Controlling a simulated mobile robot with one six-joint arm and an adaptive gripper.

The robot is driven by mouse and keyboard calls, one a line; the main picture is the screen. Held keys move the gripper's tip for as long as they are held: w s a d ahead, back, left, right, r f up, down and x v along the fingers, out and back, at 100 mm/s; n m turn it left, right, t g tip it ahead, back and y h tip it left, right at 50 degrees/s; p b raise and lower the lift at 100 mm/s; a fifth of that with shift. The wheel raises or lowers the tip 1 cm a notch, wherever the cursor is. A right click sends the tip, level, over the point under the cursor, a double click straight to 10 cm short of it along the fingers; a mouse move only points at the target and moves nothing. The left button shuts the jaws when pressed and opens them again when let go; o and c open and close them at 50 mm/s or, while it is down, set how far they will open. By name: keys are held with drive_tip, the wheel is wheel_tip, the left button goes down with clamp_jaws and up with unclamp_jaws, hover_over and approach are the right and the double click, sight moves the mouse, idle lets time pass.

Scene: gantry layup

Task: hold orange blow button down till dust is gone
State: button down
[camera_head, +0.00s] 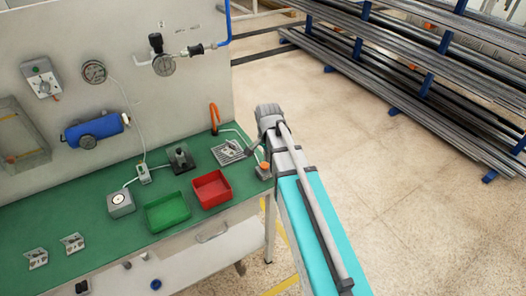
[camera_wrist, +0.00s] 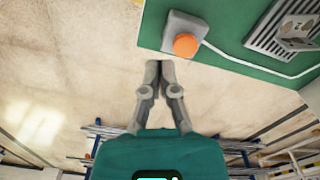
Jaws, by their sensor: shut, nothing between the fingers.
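The orange blow button (camera_head: 264,166) sits on a small grey box at the right front corner of the green bench. It also shows in the wrist view (camera_wrist: 186,45), just right of and beyond my fingertips. My gripper (camera_wrist: 160,64) is shut and empty, its tips apart from the button in the picture and seen over the floor by the bench edge. A slotted metal plate (camera_head: 229,152) with a small metal part on it lies left of the button; it also shows in the wrist view (camera_wrist: 290,35). An orange curved nozzle (camera_head: 214,115) stands behind the plate. Dust is too small to tell.
A red tray (camera_head: 211,203) and a green tray (camera_head: 167,225) stand on the bench (camera_head: 100,259) left of the button. A white cable (camera_wrist: 250,66) runs from the button box. Metal brackets lie farther left. Open floor (camera_head: 400,200) lies to the right, with pipe racks behind.

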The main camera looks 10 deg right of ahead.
sight(264, 165)
drive_tip(key=w+r+m+p, duration=0.3)
drive_tip(key=w+r+p, duration=0.1)
drive_tip(key=r, duration=0.3)
drive_tip(key=shift+w+m+p, duration=0.25)
drive_tip(key=shift+m+p, duration=0.15)
drive_tip(key=shift+p, duration=0.3)
drive_tip(key=shift+f, duration=0.15)
wheel_tip(264, 165, down, 14)
drive_tip(key=b, duration=1.4)
